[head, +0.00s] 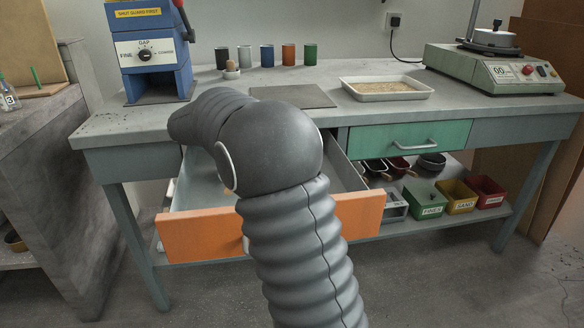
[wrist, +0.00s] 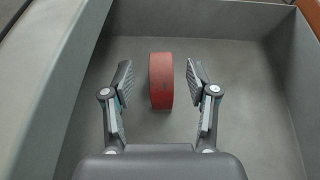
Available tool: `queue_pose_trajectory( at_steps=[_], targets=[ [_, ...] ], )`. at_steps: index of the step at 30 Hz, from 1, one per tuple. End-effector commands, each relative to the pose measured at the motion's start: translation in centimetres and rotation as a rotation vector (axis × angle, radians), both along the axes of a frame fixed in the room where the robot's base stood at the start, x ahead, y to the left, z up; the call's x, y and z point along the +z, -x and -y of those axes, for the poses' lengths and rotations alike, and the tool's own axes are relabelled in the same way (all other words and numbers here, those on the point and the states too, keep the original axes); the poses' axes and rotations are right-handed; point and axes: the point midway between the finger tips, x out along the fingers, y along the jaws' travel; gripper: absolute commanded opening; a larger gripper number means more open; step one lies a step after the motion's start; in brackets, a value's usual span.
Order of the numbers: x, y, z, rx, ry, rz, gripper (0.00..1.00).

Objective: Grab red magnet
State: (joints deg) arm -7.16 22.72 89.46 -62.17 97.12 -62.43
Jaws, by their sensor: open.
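The red magnet (wrist: 161,82) is a short red block on the floor of the open drawer, seen in the wrist view. My gripper (wrist: 160,78) is open, with one finger on each side of the magnet and a visible gap on both sides. The drawer (head: 356,214) with the orange front is pulled out under the bench in the head view. There my arm covers much of it, and the magnet and my gripper are hidden.
The drawer's grey side wall (wrist: 52,75) stands close at the left of my gripper. The bench top (head: 335,115) above holds a blue machine (head: 150,50), several small cups, a white tray (head: 386,94) and a scale-like device (head: 493,70). A green drawer (head: 410,138) is shut.

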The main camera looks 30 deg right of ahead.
Motion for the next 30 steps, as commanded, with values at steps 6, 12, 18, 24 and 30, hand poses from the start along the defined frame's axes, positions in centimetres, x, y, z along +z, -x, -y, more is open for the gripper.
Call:
queue_pose_trajectory(
  at_steps=[6, 12, 18, 24, 30],
  targets=[
    [-0.5, 0.2, 1.0, 0.001, 0.000, 0.000, 0.58],
    [-1.5, 0.6, 2.6, -0.002, 0.000, -0.001, 0.58],
    [-2.7, 1.1, 5.0, -0.001, -0.001, 0.001, 0.58],
    [-2.9, 1.1, 5.4, 0.001, 0.000, 0.000, 0.58],
    [-2.9, 1.1, 5.4, 0.001, 0.000, 0.000, 0.28]
  ],
)
